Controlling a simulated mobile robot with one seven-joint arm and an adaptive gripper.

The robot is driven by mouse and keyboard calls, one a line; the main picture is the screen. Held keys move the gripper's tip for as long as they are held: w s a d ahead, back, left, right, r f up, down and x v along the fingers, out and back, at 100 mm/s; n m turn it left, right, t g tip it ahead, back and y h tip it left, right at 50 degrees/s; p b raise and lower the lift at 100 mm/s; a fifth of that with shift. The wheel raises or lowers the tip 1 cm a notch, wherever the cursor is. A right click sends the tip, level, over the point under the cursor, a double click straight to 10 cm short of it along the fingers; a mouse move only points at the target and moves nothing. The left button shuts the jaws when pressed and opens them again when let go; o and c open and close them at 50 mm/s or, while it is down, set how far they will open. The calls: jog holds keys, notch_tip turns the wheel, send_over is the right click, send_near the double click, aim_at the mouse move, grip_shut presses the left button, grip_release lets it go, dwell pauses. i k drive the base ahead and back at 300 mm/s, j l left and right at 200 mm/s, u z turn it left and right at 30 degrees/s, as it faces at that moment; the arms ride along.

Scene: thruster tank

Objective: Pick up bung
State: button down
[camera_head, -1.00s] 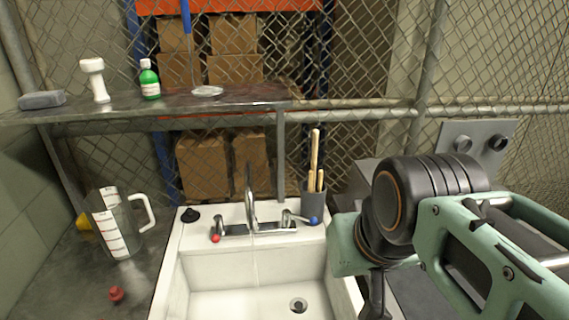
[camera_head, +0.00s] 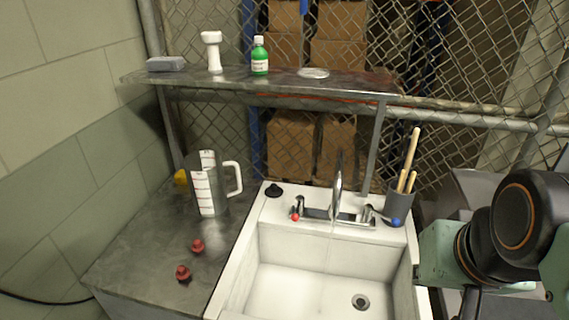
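A small black stopper (camera_head: 273,190), which looks like the bung, sits on the back left corner of the white sink's rim. Two small red knob-like pieces, one farther back (camera_head: 198,246) and one nearer (camera_head: 183,272), stand on the grey counter left of the sink; I cannot tell whether either is a bung. My arm shows at the right edge, right of the sink and well apart from the stopper. My gripper's fingers are not visible.
The sink (camera_head: 250,265) has a tap (camera_head: 338,195) with red and blue handle ends. A measuring jug (camera_head: 207,185) stands on the counter (camera_head: 145,240). A pot of wooden-handled tools (camera_head: 400,207) stands at the sink's back right. A shelf (camera_head: 210,80) overhangs behind.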

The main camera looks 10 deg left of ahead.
aim_at(183, 273)
jog(key=u, duration=1.75)
jog(key=i+j+z, duration=0.1)
jog(key=z, duration=0.25)
jog(key=j+z, duration=0.1)
jog(key=z, duration=0.3)
jog(key=i+j+z, duration=0.1)
jog(key=z, duration=0.25)
jog(key=i+j+z, duration=0.1)
jog(key=j+z, duration=0.35)
jog(key=j, duration=0.35)
jog(key=j+z, duration=0.15)
jog(key=j, duration=0.6)
jog(key=k+j+u, duration=0.25)
jog(key=k+j, duration=0.05)
jog(key=j, duration=0.05)
